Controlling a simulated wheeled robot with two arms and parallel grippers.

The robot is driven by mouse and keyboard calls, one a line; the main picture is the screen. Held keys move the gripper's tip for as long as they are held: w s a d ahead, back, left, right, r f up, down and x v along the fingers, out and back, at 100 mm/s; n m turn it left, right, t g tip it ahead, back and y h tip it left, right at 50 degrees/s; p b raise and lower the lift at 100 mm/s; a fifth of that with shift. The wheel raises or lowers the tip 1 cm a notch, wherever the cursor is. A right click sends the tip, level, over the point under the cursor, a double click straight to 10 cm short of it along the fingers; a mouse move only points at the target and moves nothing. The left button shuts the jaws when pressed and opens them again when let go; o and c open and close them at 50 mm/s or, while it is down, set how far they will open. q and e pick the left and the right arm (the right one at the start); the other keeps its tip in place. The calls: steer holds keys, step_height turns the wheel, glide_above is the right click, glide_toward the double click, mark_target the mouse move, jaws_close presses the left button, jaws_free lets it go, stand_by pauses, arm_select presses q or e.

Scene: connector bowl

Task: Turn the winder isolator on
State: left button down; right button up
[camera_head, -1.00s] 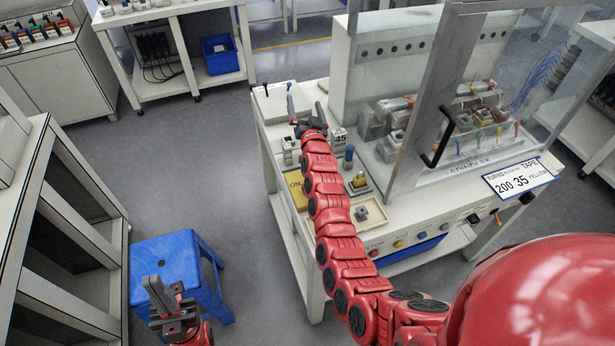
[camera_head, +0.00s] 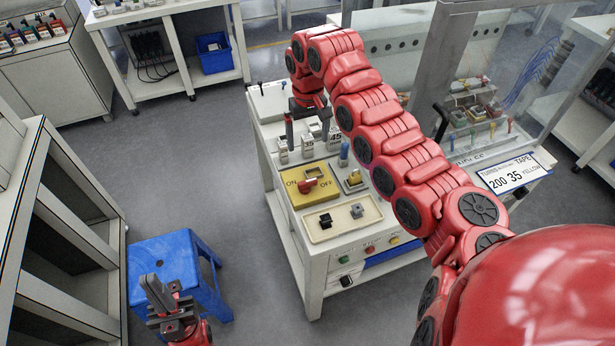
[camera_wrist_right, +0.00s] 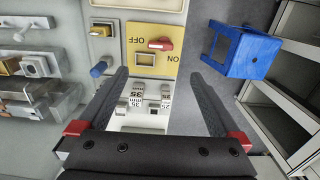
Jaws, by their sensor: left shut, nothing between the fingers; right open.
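The winder isolator is a yellow plate (camera_head: 296,200) on the bench's left part, printed ON at its left and OFF at its right. Its red handle (camera_head: 307,186) lies roughly along the line between the two words; I cannot tell which one it points to. In the right wrist view the plate (camera_wrist_right: 174,78) and red handle (camera_wrist_right: 160,44) show upside down, beyond the fingertips. My right gripper (camera_head: 307,137) is open and empty, fingers pointing down, above the small labelled blocks behind the plate; it also shows in the wrist view (camera_wrist_right: 160,78). My left gripper (camera_head: 152,284) is shut and empty.
Small labelled blocks (camera_head: 307,143) stand behind the plate. A blue-topped peg (camera_head: 344,150) and a beige tray (camera_head: 322,228) are close by. A clear guard with a steel post (camera_head: 449,90) rises at right. A blue stool (camera_head: 160,255) stands near my left gripper.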

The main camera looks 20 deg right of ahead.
mark_target(307, 181)
step_height(307, 181, down, 16)
steer(key=p, duration=0.4)
steer(key=shift+a+r, duration=0.1)
steer(key=shift+r, duration=0.15)
steer(key=shift+f, duration=0.5)
steer(key=shift+w, duration=0.1)
steer(key=c, duration=1.2)
steer(key=shift+c, duration=0.2)
